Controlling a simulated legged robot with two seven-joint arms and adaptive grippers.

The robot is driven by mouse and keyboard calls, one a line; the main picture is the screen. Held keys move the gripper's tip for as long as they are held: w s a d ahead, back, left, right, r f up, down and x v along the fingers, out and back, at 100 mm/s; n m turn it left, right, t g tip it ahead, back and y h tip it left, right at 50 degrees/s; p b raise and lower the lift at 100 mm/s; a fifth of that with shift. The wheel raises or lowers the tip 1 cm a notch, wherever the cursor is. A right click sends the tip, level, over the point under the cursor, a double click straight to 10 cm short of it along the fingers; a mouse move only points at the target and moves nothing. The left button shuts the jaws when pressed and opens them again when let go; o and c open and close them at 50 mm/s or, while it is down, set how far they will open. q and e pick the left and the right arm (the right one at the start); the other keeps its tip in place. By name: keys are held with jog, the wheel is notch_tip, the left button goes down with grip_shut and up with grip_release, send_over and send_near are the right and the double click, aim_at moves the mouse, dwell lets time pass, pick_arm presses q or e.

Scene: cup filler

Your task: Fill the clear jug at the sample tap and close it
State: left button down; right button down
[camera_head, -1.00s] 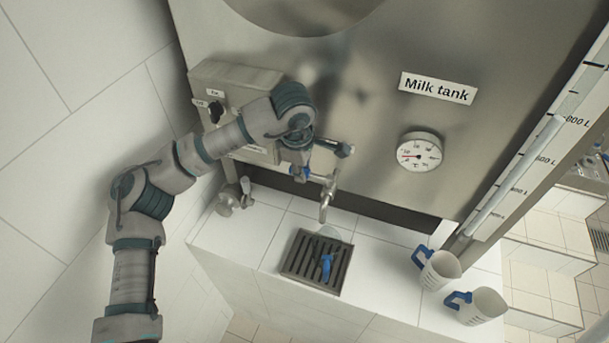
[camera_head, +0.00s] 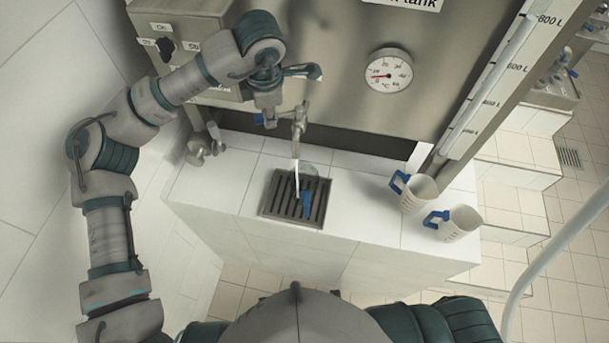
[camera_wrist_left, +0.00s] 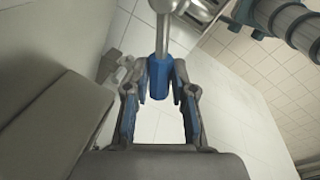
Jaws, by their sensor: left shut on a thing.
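The clear jug (camera_head: 312,170) stands upright on the dark drain grate under the tap; its blue handle (camera_head: 305,204) faces me. A thin white stream (camera_head: 297,178) runs from the metal sample tap (camera_head: 298,128) down to the jug. The fill level is too small to tell. My left gripper (camera_head: 267,112) is at the tap's blue lever grip (camera_wrist_left: 159,78), left of the spout. In the left wrist view, my left gripper (camera_wrist_left: 160,92) has its fingertips on both sides of this grip, shut on it. My right gripper is out of view.
The drain grate (camera_head: 270,203) is set in a white tiled ledge (camera_head: 345,225). Two measuring cups with blue handles stand at its right: one nearer the tank (camera_head: 420,193), one nearer me (camera_head: 462,224). A control box (camera_head: 180,30) and a small valve (camera_head: 203,147) are at the left.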

pick_arm(q)
jog(key=shift+s+r+n, duration=0.15)
jog(key=shift+s+n, duration=0.25)
jog(key=shift+n, duration=0.5)
jog(key=s+n, duration=0.1)
jog(key=d+n+b, duration=0.1)
jog(key=n, duration=0.1)
jog(key=shift+s+y, duration=0.4)
jog(key=shift+n, duration=0.3)
jog(key=shift+s+d+n+g, duration=0.3)
jog(key=shift+s+d+n, duration=0.25)
jog(key=shift+n, duration=0.55)
